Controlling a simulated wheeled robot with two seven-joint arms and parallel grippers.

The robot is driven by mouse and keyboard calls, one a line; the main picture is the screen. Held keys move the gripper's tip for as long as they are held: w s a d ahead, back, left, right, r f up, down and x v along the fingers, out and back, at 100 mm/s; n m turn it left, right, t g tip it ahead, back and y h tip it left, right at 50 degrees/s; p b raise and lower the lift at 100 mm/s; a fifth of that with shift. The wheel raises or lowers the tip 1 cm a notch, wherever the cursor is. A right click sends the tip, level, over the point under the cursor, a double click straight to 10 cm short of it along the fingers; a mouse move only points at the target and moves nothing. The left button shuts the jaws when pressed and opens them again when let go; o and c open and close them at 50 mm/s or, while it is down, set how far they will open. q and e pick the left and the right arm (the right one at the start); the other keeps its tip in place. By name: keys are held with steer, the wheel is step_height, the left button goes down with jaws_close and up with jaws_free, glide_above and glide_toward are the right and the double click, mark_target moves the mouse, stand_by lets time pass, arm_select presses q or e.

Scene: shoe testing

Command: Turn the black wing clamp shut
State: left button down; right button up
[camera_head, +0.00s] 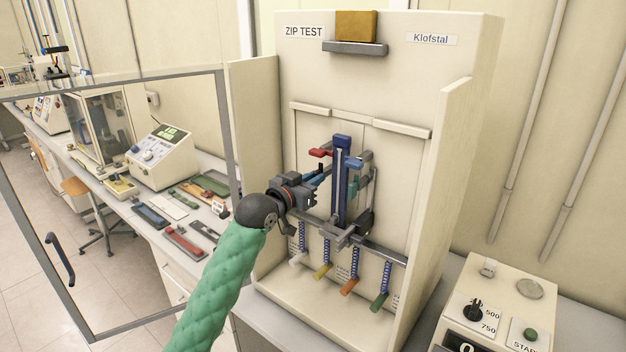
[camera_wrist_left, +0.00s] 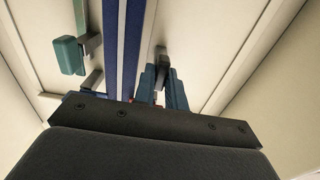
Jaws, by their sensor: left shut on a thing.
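My left gripper (camera_head: 323,173) reaches in from the left to the middle of the zip test machine, beside the upright blue column. In the left wrist view its blue fingers (camera_wrist_left: 164,88) are shut on a small dark piece (camera_wrist_left: 160,56), which looks like the black wing clamp. The fingers and the gripper body hide most of this clamp, so I cannot tell its turn angle. A red clamp (camera_head: 320,153) sits just above the fingers. My right gripper is not in view.
The blue column (camera_head: 341,190) stands close to the fingers. The machine's side walls (camera_head: 445,200) flank the recess. Below hang several springs with coloured handles (camera_head: 349,287). A framed glass door (camera_head: 225,140) stands open at left. A control box (camera_head: 497,300) is at lower right.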

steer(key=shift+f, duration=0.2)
arm_select(q)
steer(key=m+b, duration=0.2)
steer(key=m, duration=0.4)
steer(key=m+b, duration=0.3)
steer(key=m, duration=0.3)
steer(key=m+b, duration=0.2)
steer(key=m, duration=0.4)
steer(key=shift+s+d+f, duration=0.1)
steer(key=shift+d+f, duration=0.05)
steer(key=shift+f, duration=0.1)
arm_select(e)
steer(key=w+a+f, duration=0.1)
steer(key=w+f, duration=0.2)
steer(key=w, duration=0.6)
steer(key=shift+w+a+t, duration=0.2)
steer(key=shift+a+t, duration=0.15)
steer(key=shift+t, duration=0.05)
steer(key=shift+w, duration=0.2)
